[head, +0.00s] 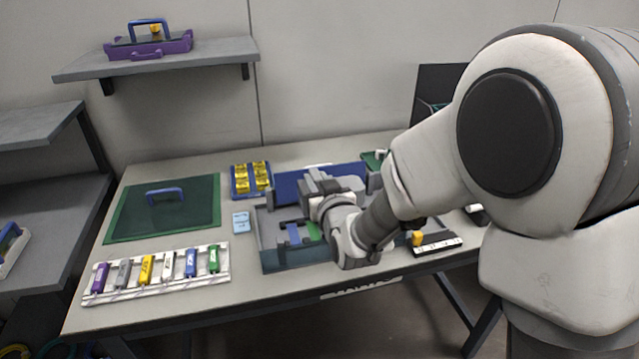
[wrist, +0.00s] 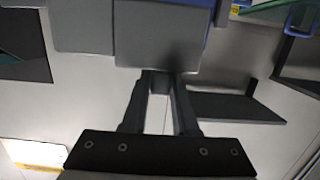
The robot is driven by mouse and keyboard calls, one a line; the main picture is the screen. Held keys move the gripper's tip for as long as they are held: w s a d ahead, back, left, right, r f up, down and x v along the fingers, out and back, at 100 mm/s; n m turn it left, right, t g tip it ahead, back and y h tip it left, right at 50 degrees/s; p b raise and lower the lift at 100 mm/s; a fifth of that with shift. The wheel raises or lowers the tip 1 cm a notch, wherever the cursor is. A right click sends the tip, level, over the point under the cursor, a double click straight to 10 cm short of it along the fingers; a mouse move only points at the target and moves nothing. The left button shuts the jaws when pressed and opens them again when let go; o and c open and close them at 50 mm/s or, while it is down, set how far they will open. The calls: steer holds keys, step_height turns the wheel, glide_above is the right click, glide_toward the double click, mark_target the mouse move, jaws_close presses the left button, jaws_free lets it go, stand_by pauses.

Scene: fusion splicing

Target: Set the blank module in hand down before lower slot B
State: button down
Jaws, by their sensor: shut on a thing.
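My gripper (wrist: 161,85) is shut on a grey block-like module, the blank module (wrist: 155,38), which fills the upper middle of the wrist view. In the head view, my gripper is mostly hidden behind its own wrist, over a grey-blue open housing (head: 283,259) on the table. Grey block shapes show at its end there, but I cannot tell module from gripper. Inside the housing a blue piece (head: 293,234) and a green piece (head: 313,230) show. My arm covers its right part. I cannot tell which slot is lower slot B.
A white rack (head: 130,291) with several coloured modules lies at front left. A green mat (head: 120,221) with a blue handle is behind it. A blue tray (head: 239,194) of yellow pieces stands behind the housing. A black-and-white strip (head: 437,246) lies at right.

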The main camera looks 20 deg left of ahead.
steer(key=shift+f+b, duration=0.8)
steer(key=shift+b, duration=0.05)
steer(key=c, duration=0.7)
jaws_free()
steer(key=shift+r, duration=0.1)
